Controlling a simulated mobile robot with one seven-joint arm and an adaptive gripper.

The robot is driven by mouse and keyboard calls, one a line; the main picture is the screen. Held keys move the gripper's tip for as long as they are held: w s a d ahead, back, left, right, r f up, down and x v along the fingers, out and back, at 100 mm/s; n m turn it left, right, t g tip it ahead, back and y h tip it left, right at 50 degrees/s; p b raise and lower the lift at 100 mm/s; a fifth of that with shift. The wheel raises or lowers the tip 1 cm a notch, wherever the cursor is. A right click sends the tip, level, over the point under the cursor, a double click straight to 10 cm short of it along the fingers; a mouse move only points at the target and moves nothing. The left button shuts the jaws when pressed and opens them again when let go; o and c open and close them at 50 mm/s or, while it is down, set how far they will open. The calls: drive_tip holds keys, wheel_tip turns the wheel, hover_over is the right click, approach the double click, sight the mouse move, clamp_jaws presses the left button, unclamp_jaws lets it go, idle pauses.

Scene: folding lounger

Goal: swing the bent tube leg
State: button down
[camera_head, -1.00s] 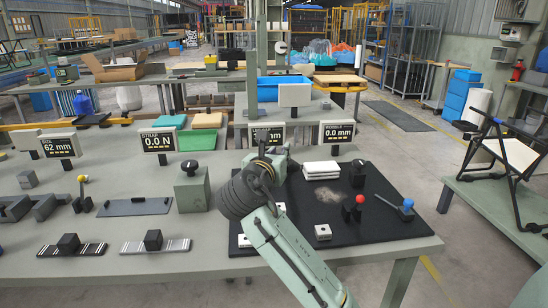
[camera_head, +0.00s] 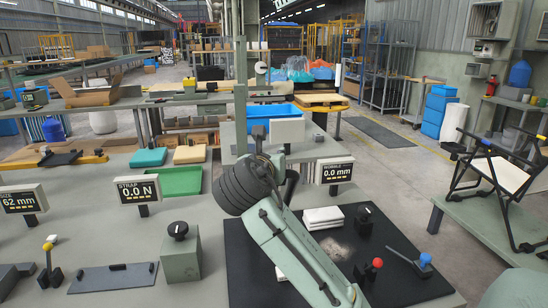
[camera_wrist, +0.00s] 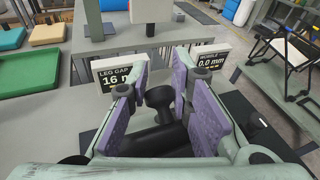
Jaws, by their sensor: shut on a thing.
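My gripper (camera_wrist: 164,84) shows in the wrist view with its purple pads on either side of a black tubular part (camera_wrist: 158,140) with a round black end, and it is shut on that part. I cannot tell if this is the bent tube leg; most of it is hidden by the jaws. In the head view my arm hides the fingertips. The folding lounger (camera_head: 513,172), with a black tube frame and pale seat, stands open on a side table at the right, apart from my gripper. It also shows in the wrist view (camera_wrist: 294,50).
A leg gap display (camera_wrist: 113,78) reads 16 mm and a wobble display (camera_head: 334,172) reads 0.0 mm, both close by the gripper. A black mat (camera_head: 395,278) holds a white stack (camera_head: 323,217), a red-knobbed lever (camera_head: 372,268) and a blue-knobbed lever (camera_head: 424,262). A grey-green block (camera_head: 180,252) stands left.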

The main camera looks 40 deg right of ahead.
drive_tip(key=shift+w+a+f, duration=0.1)
drive_tip(key=shift+w+f, duration=0.2)
drive_tip(key=shift+f, duration=0.05)
drive_tip(key=c, duration=1.5)
unclamp_jaws()
drive_tip(key=shift+w, duration=0.1)
drive_tip(key=shift+o, duration=0.2)
drive_tip(key=shift+r, duration=0.1)
drive_tip(key=shift+s+a+r, duration=0.1)
drive_tip(key=shift+s+r, duration=0.05)
drive_tip(key=shift+s, duration=0.1)
drive_tip(key=v, duration=1.1)
drive_tip(key=shift+a, duration=0.15)
drive_tip(key=shift+s, duration=0.2)
